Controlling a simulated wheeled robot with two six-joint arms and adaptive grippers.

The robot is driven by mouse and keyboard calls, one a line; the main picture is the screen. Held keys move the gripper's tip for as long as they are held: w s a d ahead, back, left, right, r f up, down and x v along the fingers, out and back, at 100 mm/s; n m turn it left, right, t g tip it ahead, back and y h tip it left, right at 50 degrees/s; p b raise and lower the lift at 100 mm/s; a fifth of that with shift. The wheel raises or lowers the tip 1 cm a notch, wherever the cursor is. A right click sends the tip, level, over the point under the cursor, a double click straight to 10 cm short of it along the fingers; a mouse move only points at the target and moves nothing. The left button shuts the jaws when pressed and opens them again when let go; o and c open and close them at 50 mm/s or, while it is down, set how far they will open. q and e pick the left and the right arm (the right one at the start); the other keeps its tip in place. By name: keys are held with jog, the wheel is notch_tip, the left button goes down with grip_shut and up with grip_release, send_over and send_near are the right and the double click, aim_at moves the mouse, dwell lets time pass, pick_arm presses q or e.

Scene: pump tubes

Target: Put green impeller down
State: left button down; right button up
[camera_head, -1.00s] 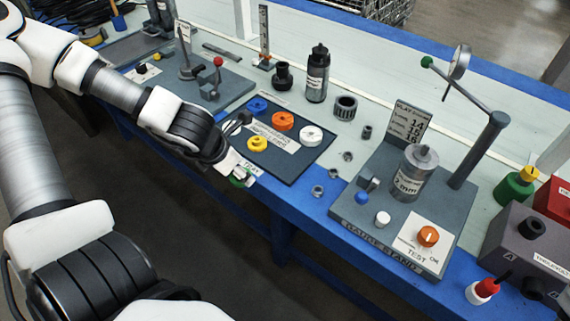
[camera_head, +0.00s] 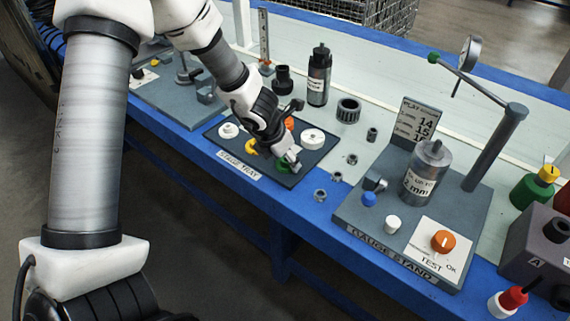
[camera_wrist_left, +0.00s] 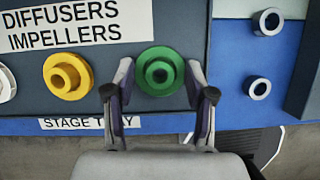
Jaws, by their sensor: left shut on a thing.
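The green impeller (camera_head: 283,167) is between the fingers of my left gripper (camera_head: 290,160), low at the front right part of the dark stage tray (camera_head: 318,158). In the left wrist view, the green impeller (camera_wrist_left: 160,70) shows as a round hub with a hole, with a finger of the left gripper (camera_wrist_left: 160,82) against each side. It overlaps the tray near its front edge; whether it touches the surface I cannot tell. A yellow impeller (camera_wrist_left: 68,76) lies to its left on the tray. My right gripper is out of view.
A white ring (camera_head: 312,138), an orange part (camera_head: 289,123) and a white part (camera_head: 228,131) also sit on the tray. Small metal rings (camera_head: 320,195) lie to its right. The gauge stand (camera_head: 352,215) with its cylinder (camera_head: 427,172) stands further right.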

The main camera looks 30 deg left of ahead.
pick_arm(q)
jog(key=shift+r, duration=0.15)
jog(key=shift+s, duration=0.1)
jog(key=shift+c, duration=2)
grip_release()
jog(key=shift+f, duration=0.2)
jog(key=shift+r, duration=0.25)
jog(key=p+v, duration=0.7)
jog(key=v, duration=0.5)
jog(key=shift+p, duration=0.35)
